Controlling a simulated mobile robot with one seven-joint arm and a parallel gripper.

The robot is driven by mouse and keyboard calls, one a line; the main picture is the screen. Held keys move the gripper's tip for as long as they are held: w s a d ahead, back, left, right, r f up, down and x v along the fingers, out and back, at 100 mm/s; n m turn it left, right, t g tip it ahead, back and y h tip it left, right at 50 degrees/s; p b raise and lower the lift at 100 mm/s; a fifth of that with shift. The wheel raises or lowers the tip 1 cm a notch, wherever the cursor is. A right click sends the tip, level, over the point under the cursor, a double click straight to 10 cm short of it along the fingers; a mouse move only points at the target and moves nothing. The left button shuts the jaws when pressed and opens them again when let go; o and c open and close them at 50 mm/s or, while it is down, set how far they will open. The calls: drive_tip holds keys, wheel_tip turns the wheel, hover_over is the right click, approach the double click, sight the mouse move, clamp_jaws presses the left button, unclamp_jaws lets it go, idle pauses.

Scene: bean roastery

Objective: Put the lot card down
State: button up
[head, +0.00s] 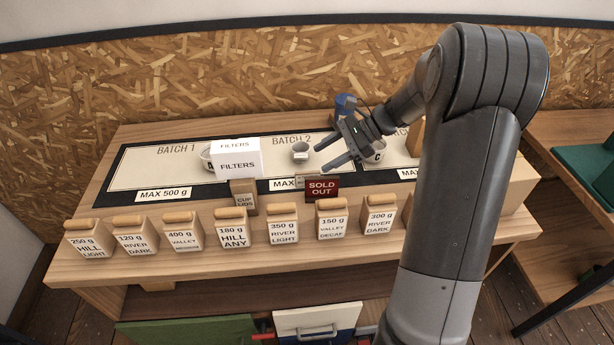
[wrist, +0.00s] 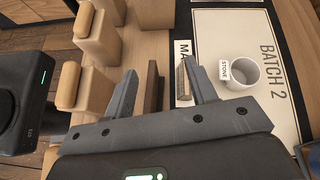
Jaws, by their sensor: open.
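My gripper (head: 320,159) is open above the Batch 2 panel (head: 270,157) in the head view. In the wrist view its fingertips (wrist: 158,70) are spread, with nothing gripped. A small pale card (wrist: 184,82), perhaps the lot card, stands by the right fingertip, close to the MAX label. In the head view this card (head: 304,181) shows only partly, behind the dark red SOLD OUT sign (head: 322,189). The sign's brown edge (wrist: 153,84) appears between the fingers in the wrist view. I cannot tell whether a finger touches the card.
A white cup (wrist: 242,72) labelled STONE stands on the Batch 2 panel. A white FILTERS box (head: 237,165) and a CUP LIDS block (head: 244,200) stand to the left. Several labelled bean containers (head: 283,226) line the counter's front. Batch 1's panel (head: 150,172) has free room.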

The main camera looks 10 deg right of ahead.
drive_tip(key=w+f+m, duration=0.1)
drive_tip(key=f, duration=0.1)
drive_tip(key=w+d+f+y, duration=0.1)
drive_tip(key=f, duration=0.2)
drive_tip(key=w+f+m+y, duration=0.1)
drive_tip(key=w+f, duration=0.1)
drive_tip(key=f, duration=0.1)
drive_tip(key=shift+d+f+m+t, duration=0.15)
drive_tip(key=shift+d+m+t, duration=0.15)
drive_tip(key=shift+d+t, duration=0.1)
wheel_tip(320, 180, down, 3)
drive_tip(key=shift+r, duration=0.15)
drive_tip(key=x, duration=0.3)
drive_tip(key=shift+r, duration=0.15)
clamp_jaws()
drive_tip(key=shift+r, duration=0.15)
wheel_tip(320, 180, up, 4)
drive_tip(key=shift+d+r, duration=0.15)
drive_tip(key=s+d+r, duration=0.5)
drive_tip(key=d+r, duration=0.1)
drive_tip(key=d, duration=0.4)
drive_tip(key=shift+s+r, duration=0.2)
drive_tip(key=shift+r, duration=0.05)
